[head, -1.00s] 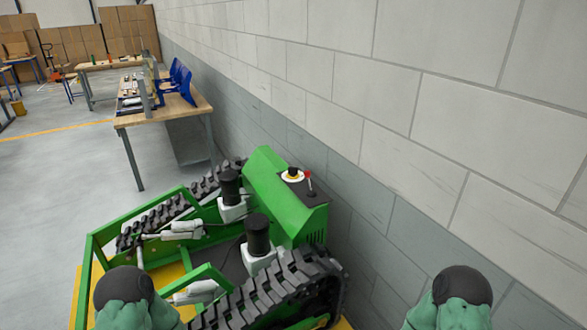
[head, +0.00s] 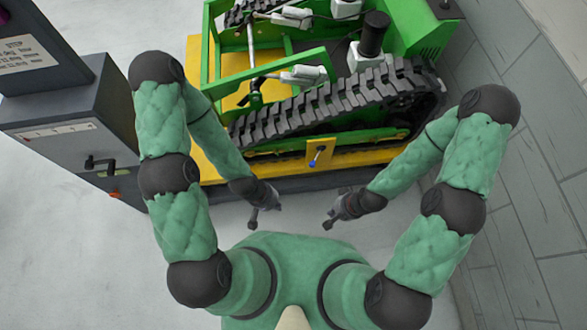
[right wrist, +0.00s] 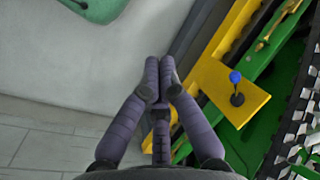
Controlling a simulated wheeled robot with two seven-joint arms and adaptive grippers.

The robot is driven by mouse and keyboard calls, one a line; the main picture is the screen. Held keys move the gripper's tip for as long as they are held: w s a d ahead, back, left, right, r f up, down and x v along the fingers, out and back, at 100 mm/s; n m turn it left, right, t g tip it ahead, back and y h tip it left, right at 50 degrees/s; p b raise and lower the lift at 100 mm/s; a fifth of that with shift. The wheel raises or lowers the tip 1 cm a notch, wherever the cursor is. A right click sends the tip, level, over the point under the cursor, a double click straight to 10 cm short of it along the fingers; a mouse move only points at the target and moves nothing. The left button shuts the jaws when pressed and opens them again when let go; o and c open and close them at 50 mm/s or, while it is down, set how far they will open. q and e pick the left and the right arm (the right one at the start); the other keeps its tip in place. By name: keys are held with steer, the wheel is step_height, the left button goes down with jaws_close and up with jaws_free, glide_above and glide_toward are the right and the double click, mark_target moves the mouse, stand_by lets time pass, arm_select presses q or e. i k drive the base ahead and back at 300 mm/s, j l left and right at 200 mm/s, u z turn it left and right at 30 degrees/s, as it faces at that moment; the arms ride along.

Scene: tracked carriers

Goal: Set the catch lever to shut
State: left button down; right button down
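A small lever with a blue knob (head: 313,162) stands on a yellow plate (head: 320,149) at the near side of the green tracked carrier. It also shows in the right wrist view (right wrist: 236,78), right of the fingers and apart from them. My right gripper (head: 328,223) is below and slightly right of the lever in the head view. Its two fingers (right wrist: 160,75) come together at the tips, with nothing between them. My left gripper (head: 254,224) is below and left of the lever, touching nothing; its fingers are too small to read.
The green carrier (head: 420,30) with black tracks (head: 330,100) rests on a yellow-edged base (head: 212,160). A grey cabinet (head: 75,110) with a black handle (head: 97,163) stands at the left. A block wall (head: 540,190) is at the right. Bare floor lies between my body and the base.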

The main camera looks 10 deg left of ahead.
mark_target(312, 164)
steer(key=k+j+z, duration=0.1)
steer(key=j+z, duration=0.15)
steer(key=k+j+z, duration=0.2)
steer(key=j, duration=0.25)
steer(key=j+z, duration=0.25)
steer(key=k+j, duration=0.05)
